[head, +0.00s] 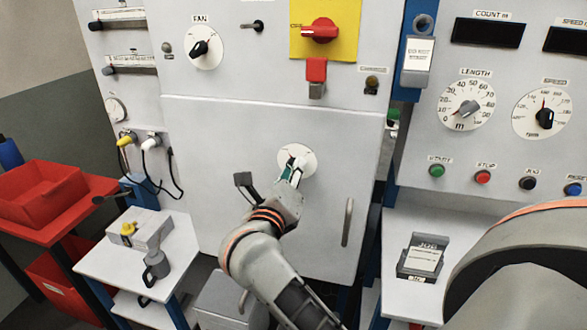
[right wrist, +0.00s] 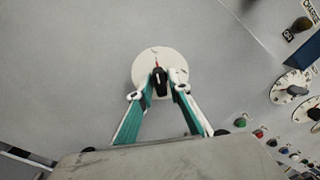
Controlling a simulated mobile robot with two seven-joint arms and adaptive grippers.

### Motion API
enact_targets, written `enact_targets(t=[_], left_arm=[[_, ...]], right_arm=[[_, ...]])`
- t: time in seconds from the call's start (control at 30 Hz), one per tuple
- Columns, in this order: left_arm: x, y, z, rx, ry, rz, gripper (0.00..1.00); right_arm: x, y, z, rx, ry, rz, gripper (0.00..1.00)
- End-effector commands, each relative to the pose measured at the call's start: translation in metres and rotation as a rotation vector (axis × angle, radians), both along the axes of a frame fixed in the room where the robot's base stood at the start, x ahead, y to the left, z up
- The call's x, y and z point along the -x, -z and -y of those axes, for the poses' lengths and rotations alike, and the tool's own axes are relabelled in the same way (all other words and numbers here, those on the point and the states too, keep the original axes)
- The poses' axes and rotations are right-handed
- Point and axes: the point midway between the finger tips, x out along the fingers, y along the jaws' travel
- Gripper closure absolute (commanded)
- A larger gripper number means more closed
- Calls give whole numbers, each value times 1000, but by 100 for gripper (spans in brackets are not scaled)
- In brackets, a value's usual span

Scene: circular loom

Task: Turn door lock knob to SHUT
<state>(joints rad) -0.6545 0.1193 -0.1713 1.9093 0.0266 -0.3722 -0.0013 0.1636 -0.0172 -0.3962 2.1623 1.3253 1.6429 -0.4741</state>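The door lock knob (right wrist: 160,82) is a small black knob on a round white dial (right wrist: 152,62) with a red mark near its top. In the head view the dial (head: 297,156) sits on the grey cabinet door (head: 215,140), and the gripper partly hides the knob. My right gripper (head: 292,172) is at the dial. In the right wrist view its teal fingers (right wrist: 162,84) straddle the knob, one on each side, part open, with narrow gaps seen beside it. Contact cannot be made out. The dial's lettering is unreadable. My left gripper is not in view.
A vertical door handle (head: 347,222) is right of the dial. A red switch (head: 320,30) on a yellow plate and a red block (head: 316,70) are above. A control panel (head: 490,150) is right. A small table (head: 105,262) and red bins (head: 45,195) are left.

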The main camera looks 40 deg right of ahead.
Motion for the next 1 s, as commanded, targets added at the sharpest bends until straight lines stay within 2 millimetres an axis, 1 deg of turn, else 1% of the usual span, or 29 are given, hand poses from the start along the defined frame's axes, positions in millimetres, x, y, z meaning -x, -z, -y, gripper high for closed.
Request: enact_targets(t=[0.4, 0.47, 0.83, 1.0], left_arm=[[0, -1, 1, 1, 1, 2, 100], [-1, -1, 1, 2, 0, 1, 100], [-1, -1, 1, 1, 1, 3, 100], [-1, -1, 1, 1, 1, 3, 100]], right_arm=[[2, 1, -2, -4, -1, 2, 72], [5, 1, -6, -5, -1, 1, 72], [37, 1, -44, -6, -1, 0, 72], [45, 0, -53, -5, 1, 2, 72]])
